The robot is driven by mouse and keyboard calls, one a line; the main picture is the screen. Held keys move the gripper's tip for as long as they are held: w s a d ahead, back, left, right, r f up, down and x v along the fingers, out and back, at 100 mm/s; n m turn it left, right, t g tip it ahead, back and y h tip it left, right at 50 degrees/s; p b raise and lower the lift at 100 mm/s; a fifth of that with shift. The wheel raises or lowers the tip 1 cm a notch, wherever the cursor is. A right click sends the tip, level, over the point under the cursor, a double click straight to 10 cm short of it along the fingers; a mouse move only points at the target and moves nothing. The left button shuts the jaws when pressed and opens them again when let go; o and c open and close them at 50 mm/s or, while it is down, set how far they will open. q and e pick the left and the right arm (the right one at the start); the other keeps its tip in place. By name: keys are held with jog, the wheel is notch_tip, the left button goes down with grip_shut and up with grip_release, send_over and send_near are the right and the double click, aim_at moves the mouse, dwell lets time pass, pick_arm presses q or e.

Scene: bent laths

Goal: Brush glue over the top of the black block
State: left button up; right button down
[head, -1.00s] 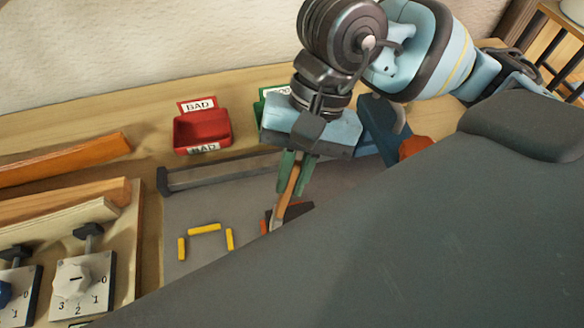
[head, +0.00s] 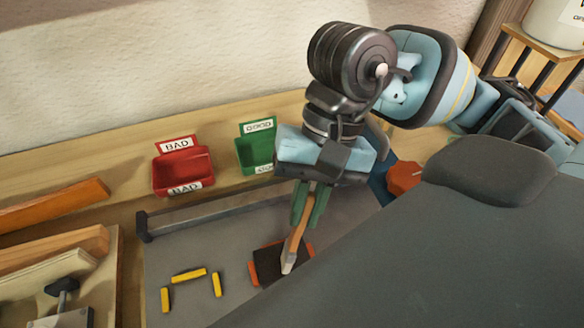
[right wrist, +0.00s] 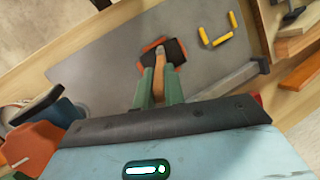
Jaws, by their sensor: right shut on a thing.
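The black block (head: 267,262) lies on the grey mat between orange marks (head: 254,274). It also shows in the right wrist view (right wrist: 178,50), partly behind the brush. My right gripper (head: 306,222) has green fingers and is shut on the wooden handle of the brush (head: 296,242). The brush points down, slightly tilted, with its pale tip over the right part of the block's top. I cannot tell whether the tip touches the block. My left gripper is not in view.
Yellow strips (head: 189,275) lie on the grey mat (head: 225,235) left of the block. A grey bar (head: 215,211) runs along the mat's back. A red BAD bin (head: 182,172) and a green GOOD bin (head: 256,152) stand behind. Orange wood (head: 50,205) is at left.

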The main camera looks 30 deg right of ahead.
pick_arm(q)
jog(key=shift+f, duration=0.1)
pick_arm(e)
jog(key=shift+d, duration=0.15)
